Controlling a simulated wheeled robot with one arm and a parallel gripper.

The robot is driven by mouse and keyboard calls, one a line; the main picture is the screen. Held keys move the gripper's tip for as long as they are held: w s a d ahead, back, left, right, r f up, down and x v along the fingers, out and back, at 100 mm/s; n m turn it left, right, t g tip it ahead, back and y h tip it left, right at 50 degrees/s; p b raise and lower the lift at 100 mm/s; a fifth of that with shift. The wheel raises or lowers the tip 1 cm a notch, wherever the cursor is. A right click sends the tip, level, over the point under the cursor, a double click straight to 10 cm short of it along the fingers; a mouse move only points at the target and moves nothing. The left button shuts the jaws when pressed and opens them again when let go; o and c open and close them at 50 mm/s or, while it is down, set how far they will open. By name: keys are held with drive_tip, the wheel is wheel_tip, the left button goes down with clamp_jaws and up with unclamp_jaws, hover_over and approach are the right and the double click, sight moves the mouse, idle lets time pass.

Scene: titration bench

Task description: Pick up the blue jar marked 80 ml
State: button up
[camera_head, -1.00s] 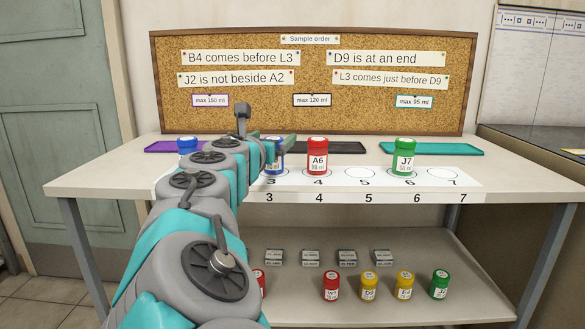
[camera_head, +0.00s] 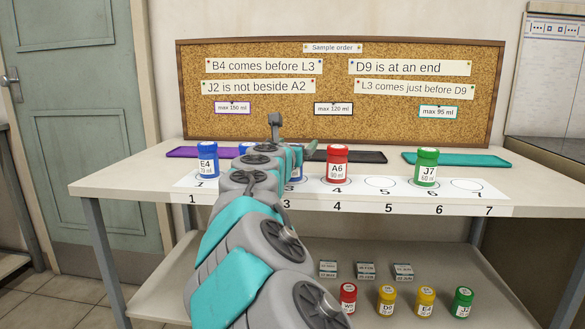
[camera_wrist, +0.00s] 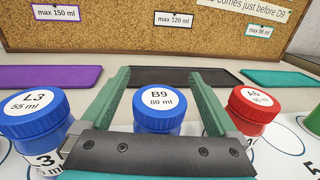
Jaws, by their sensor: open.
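The blue jar marked B9 80 ml (camera_wrist: 158,112) stands upright in the middle of the wrist view. My gripper (camera_wrist: 158,74) is open and empty, with its green fingers reaching forward on either side of this jar in the picture. I cannot tell whether they touch it. In the head view, only a blue sliver of a jar (camera_head: 298,168) shows at place 3, beside my arm; my gripper there is mostly hidden by my arm.
Blue jar L3 (camera_wrist: 35,115) stands close on the left and red jar A6 (camera_wrist: 253,108) close on the right. Blue jar E4 (camera_head: 207,160) and green jar J7 (camera_head: 427,167) stand farther off. Purple, black and teal mats (camera_head: 460,159) lie behind. Several jars stand on the lower shelf.

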drive_tip(key=shift+w, duration=0.1)
clamp_jaws()
idle(0.8)
drive_tip(key=shift+r, duration=0.15)
